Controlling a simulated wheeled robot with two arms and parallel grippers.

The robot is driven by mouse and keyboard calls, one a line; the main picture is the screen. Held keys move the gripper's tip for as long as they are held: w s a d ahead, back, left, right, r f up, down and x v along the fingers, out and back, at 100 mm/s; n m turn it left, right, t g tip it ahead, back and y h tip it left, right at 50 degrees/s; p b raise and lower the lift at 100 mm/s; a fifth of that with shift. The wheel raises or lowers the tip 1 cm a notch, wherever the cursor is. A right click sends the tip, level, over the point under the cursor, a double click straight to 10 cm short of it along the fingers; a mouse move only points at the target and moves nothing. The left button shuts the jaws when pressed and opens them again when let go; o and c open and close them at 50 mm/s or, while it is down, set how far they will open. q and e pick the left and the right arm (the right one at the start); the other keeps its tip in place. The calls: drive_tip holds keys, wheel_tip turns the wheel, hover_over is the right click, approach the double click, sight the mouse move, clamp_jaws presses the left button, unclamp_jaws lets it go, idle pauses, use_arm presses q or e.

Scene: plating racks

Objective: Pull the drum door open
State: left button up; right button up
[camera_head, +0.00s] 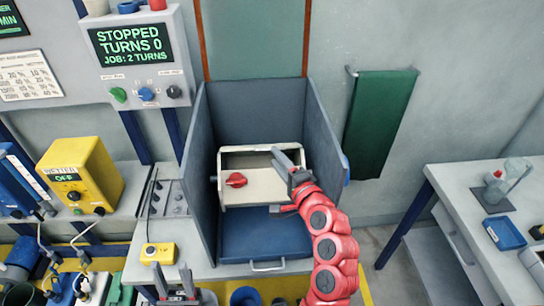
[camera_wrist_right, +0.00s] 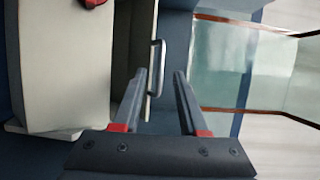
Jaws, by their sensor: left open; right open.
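The cream drum (camera_head: 253,190) sits inside a blue-grey cabinet, with a red knob (camera_head: 236,180) on its front. A dark strip shows along its upper part; I cannot tell how far its door is open. In the right wrist view, a grey bar handle (camera_wrist_right: 155,68) beside the dark strip lies in line with the gap between my fingers. My right gripper (camera_head: 288,158) is open at the drum's upper right; the fingers (camera_wrist_right: 158,88) do not visibly clamp the handle. My left gripper (camera_head: 174,280) is open and empty, low in the head view, away from the drum.
The cabinet's side walls (camera_head: 330,145) flank the drum closely. A blue tray with a handle (camera_head: 268,267) is below it. A control panel (camera_head: 140,55) reads STOPPED, TURNS 0. A yellow unit (camera_head: 80,175) stands left. A green towel (camera_head: 380,120) hangs right.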

sight(261, 148)
drive_tip(key=shift+p+x, duration=0.4)
drive_tip(key=shift+x, duration=1.4)
drive_tip(key=shift+c, duration=0.2)
clamp_jaws()
drive_tip(key=shift+r, duration=0.1)
